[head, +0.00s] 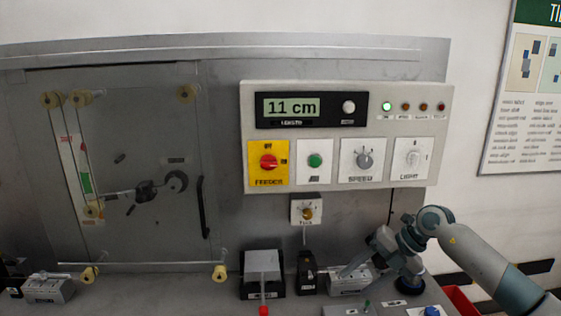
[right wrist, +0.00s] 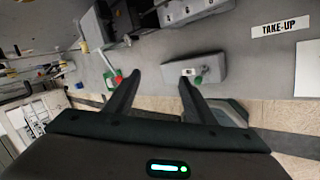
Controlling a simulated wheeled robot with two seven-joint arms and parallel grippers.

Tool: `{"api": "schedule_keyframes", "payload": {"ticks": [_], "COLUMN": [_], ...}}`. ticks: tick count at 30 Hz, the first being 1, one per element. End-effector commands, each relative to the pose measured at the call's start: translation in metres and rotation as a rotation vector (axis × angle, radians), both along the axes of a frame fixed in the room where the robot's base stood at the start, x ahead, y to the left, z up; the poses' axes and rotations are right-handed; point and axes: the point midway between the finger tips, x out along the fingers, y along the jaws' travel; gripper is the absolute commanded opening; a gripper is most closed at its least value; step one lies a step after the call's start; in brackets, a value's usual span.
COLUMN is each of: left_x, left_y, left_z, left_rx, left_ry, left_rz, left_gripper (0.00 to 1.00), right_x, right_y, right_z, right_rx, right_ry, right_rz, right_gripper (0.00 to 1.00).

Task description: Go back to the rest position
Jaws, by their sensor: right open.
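My right arm comes in from the right in the head view, bent at the elbow. Its right gripper (head: 345,270) hangs low in front of the grey machine, near a small grey block, below the control panel (head: 348,200). In the right wrist view the right gripper (right wrist: 161,77) has its two dark fingers apart with nothing between them. A grey block with a green knob (right wrist: 205,70) lies just beyond the fingertips; I cannot tell whether they touch it. My left gripper is not in view.
The panel has a display (head: 292,107) reading 11 cm, a red feeder knob (head: 268,161) and a green button (head: 314,160). A grey box (head: 262,268) with a red-tipped lever stands on the bench. A red bin (head: 458,300) is at lower right. A TAKE-UP label (right wrist: 280,27) shows.

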Motion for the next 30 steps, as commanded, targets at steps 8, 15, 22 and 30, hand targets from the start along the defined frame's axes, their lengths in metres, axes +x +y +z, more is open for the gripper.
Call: {"api": "schedule_keyframes", "payload": {"ticks": [8, 15, 22, 30], "left_x": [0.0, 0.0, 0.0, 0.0], "left_y": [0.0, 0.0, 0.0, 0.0], "left_z": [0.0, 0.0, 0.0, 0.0], "left_rx": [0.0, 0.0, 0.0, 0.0], "left_ry": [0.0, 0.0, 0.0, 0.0], "left_rz": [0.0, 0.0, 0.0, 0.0], "left_gripper": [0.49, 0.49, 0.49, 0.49], "right_x": [-0.037, -0.054, -0.054, -0.068], "right_y": [0.137, 0.165, 0.125, 0.044], "right_z": [0.029, 0.078, 0.09, 0.025], "right_rx": [0.597, 1.051, 1.355, 1.466], "right_ry": [-0.155, -0.233, -0.242, -0.143], "right_rz": [0.021, -0.2, -0.593, -1.196], "right_gripper": [0.49, 0.49, 0.49, 0.49]}}
